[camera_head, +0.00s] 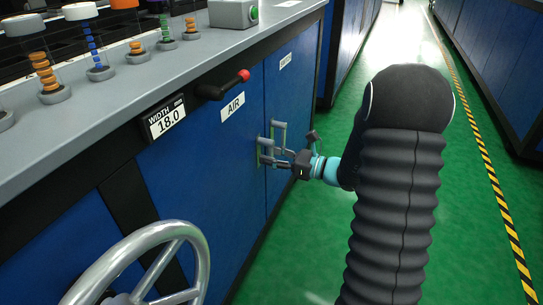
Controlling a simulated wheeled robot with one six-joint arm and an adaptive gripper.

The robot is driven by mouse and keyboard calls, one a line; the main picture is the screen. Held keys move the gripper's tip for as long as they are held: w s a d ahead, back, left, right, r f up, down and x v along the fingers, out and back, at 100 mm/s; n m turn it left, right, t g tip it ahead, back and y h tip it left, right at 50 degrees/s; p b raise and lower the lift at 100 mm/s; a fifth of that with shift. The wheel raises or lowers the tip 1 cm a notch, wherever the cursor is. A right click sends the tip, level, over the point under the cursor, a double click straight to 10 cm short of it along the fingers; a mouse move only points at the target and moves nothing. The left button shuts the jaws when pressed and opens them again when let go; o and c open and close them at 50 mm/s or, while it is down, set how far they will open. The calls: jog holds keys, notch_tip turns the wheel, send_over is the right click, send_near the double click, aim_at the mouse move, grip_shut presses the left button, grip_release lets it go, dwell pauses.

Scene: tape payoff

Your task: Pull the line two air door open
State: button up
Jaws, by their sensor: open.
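The door labelled AIR is a blue panel (208,165) in the front of the grey-topped cabinet, and it looks closed. Its white AIR label (233,107) is near the top. A grey bar handle (281,134) stands out near the panel's right edge. My gripper (266,151) is open at the handle, its fingers pointing left toward the door face. The fingers overlap the lower part of the handle, and I cannot tell whether they touch it. My dark arm comes in from the right.
A silver handwheel (150,270) stands out at the lower left. A black lever with a red knob (228,84) sits above the AIR label, beside a width display (164,118) reading 18.0. Spools on posts stand on the worktop (200,60). The green floor (300,240) is clear.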

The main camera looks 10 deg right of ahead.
jog(key=shift+a, duration=0.1)
grip_shut()
